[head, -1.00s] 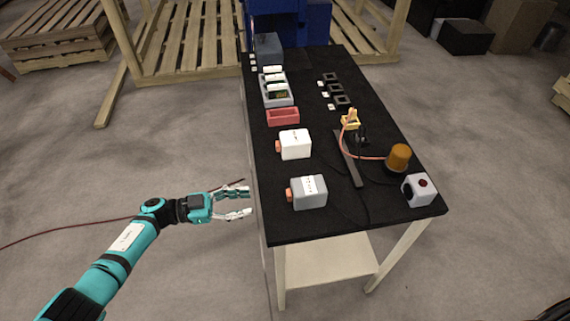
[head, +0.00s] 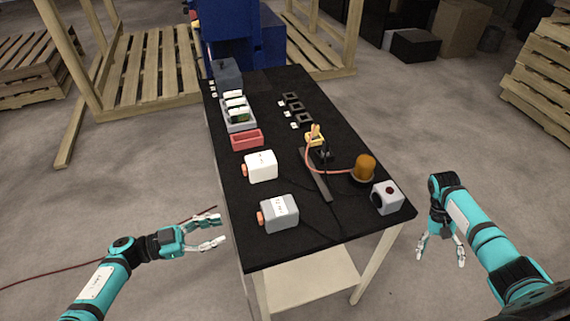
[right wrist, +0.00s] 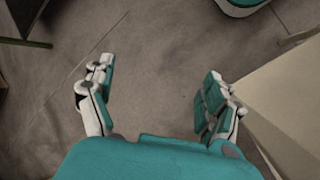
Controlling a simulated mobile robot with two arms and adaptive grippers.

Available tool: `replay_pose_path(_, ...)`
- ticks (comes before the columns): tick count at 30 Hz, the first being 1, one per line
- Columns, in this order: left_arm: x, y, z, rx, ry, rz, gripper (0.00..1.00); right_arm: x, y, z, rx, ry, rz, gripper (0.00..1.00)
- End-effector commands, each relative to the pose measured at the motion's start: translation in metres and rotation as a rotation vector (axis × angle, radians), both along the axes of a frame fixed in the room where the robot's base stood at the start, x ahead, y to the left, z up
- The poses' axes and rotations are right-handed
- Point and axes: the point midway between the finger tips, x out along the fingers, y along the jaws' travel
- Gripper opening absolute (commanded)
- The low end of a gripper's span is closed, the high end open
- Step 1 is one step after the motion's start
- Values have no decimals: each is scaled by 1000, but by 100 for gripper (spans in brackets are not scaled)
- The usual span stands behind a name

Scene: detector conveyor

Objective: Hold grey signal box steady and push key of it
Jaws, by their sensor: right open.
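The grey signal box (head: 279,214) stands on the near part of the black table, with a white label on top. An orange key (head: 260,218) sticks out of its left side. My left gripper (head: 223,230) is open and empty, just off the table's left edge, to the left of the key and apart from it. My right gripper (head: 441,256) is off the table's right side, pointing down, open and empty. In the right wrist view, its fingers (right wrist: 158,70) are spread over bare floor.
A white box (head: 261,166) with an orange key stands behind the grey one. A pale box with a red button (head: 387,198) and an orange lamp (head: 364,168) stand on the right of the black table (head: 320,228). A red tray (head: 247,139) lies farther back.

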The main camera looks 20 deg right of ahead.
Motion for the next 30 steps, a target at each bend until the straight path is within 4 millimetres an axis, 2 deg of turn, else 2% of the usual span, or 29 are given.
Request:
replay_pose_path(1,0,0,0,0,0,0,38,20,-10,25,-10,-21,62,87)
replay_pose_path(9,0,0,0,0,0,0,38,122,-59,140,-103,-64,677,87)
replay_pose_path(11,0,0,0,0,0,0,38,146,-61,167,-124,-58,827,87)
replay_pose_path(13,0,0,0,0,0,0,38,176,-49,194,-126,-58,1001,87)
replay_pose_path(15,0,0,0,0,0,0,38,203,-20,210,-95,-81,1158,87)
replay_pose_path(17,0,0,0,0,0,0,38,222,9,217,-57,-108,1270,87)
replay_pose_path(21,0,0,0,0,0,0,38,254,86,227,55,-185,1502,87)
replay_pose_path(25,0,0,0,0,0,0,38,268,163,239,173,-242,1715,87)
replay_pose_path(30,0,0,0,0,0,0,38,265,261,257,338,-281,2009,87)
